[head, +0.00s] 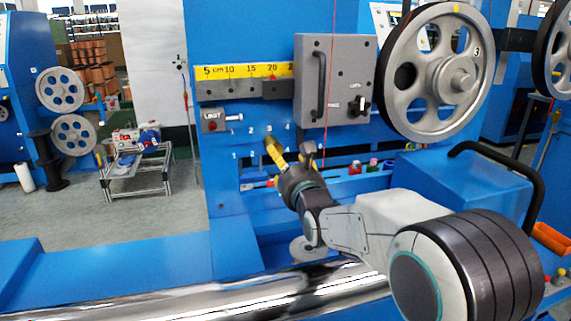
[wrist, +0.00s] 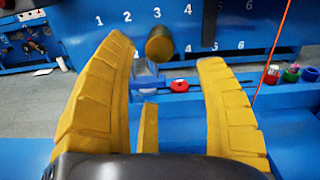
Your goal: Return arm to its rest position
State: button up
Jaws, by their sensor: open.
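My gripper (head: 290,154) is in front of the blue machine panel, below the yellow ruler, near the printed numbers 3 and 4. In the wrist view my gripper (wrist: 166,60) shows its two yellow ribbed fingers spread wide. A short dark round-ended piece with a yellowish side (wrist: 160,44) shows between and beyond the fingertips, below the number 3. The fingers are not closed on it; its distance from them is hard to tell. My arm reaches in from the lower right of the head view.
A grey control box (head: 335,80) and a large spoked pulley (head: 437,72) stand above and right of my gripper. A blue ledge holds small colored items, including a red one (wrist: 179,86). A shiny roller (head: 230,298) lies below. A red line hangs nearby.

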dwell(0.4)
jog(key=s+d+r+n+g+h+p, duration=0.1)
jog(key=s+d+r+n+g+p, duration=0.2)
jog(key=s+n+p, duration=0.6)
jog(key=s+d+r+n+g+h+p, duration=0.1)
jog(key=s+d+r+n+g+p, duration=0.3)
jog(key=s+n+p, duration=0.6)
jog(key=s+d+r+n+g+h+p, duration=0.1)
jog(key=s+d+r+n+g+p, duration=0.3)
jog(key=s, duration=1.6)
jog(key=shift+s+d+r+n+g+h+p, duration=0.3)
jog(key=shift+d+n+g+p, duration=0.9)
jog(key=shift+n+p, duration=2.55)
jog(key=shift+a+f+n+g+b, duration=0.1)
jog(key=shift+a+n+g+b, duration=0.35)
jog(key=shift+n+b, duration=0.25)
